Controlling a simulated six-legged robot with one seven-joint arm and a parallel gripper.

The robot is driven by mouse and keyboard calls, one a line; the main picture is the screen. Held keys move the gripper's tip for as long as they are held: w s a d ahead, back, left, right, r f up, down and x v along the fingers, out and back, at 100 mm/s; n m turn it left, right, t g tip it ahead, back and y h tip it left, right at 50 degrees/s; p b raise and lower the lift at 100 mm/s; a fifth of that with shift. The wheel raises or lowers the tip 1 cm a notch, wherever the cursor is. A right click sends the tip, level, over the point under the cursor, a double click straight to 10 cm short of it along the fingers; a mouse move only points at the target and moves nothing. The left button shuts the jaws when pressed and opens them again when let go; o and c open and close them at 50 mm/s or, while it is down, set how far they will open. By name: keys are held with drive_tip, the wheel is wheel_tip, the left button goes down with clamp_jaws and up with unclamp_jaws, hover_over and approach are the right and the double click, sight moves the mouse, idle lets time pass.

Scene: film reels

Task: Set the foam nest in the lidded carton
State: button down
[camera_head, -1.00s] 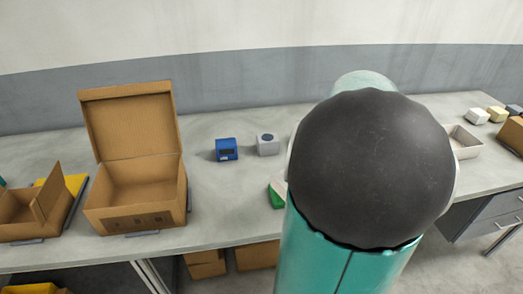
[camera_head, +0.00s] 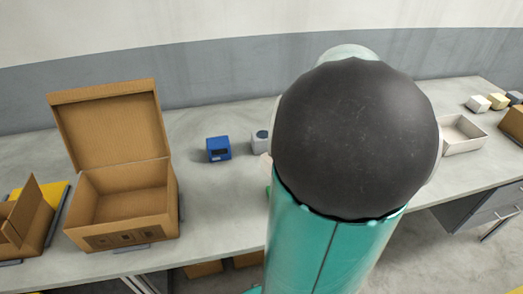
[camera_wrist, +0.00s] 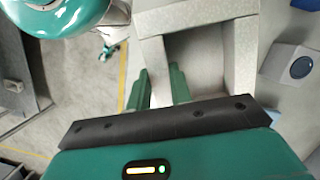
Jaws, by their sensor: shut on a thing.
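The lidded carton (camera_head: 145,203) is brown, stands on the table at left in the head view, and its lid (camera_head: 110,125) is raised at the back. Its inside looks empty. The foam nest (camera_wrist: 196,18) is a pale block with a square recess in the wrist view. My gripper (camera_wrist: 160,86) is shut on one wall of the nest, with one green finger outside and one in the recess. I cannot tell how high the nest is. In the head view my arm hides most of the gripper and nest, well right of the carton.
A smaller flapped carton (camera_head: 38,225) stands left of the lidded one. A blue device (camera_head: 218,149) and a grey block with a round top (camera_head: 260,141) stand behind. A white tray (camera_head: 462,133) and small blocks are at right. The table between carton and arm is clear.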

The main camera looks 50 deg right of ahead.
drive_tip(key=shift+w+d+f, duration=0.15)
drive_tip(key=shift+d+f, duration=0.1)
drive_tip(key=shift+d, duration=0.1)
drive_tip(key=w+d+f, duration=0.1)
drive_tip(key=w, duration=0.1)
drive_tip(key=w+d+f, duration=0.1)
drive_tip(key=w+d, duration=0.1)
drive_tip(key=w+d+f, duration=0.2)
drive_tip(key=shift+w+d+f, duration=0.1)
drive_tip(key=shift+w, duration=0.25)
drive_tip(key=f, duration=0.1)
drive_tip(key=w+d+f, duration=0.2)
drive_tip(key=f, duration=0.1)
drive_tip(key=shift+w, duration=0.25)
drive_tip(key=shift+w+d+f, duration=0.25)
drive_tip(key=shift+f, duration=0.15)
drive_tip(key=shift+w+d+f, duration=0.1)
drive_tip(key=shift+f, duration=0.8)
drive_tip(key=shift+w+d+f, duration=0.1)
drive_tip(key=shift+f, duration=0.75)
drive_tip(key=shift+f, duration=0.2)
drive_tip(key=c, duration=1.3)
unclamp_jaws()
drive_tip(key=shift+o, duration=0.2)
drive_tip(key=shift+r, duration=0.1)
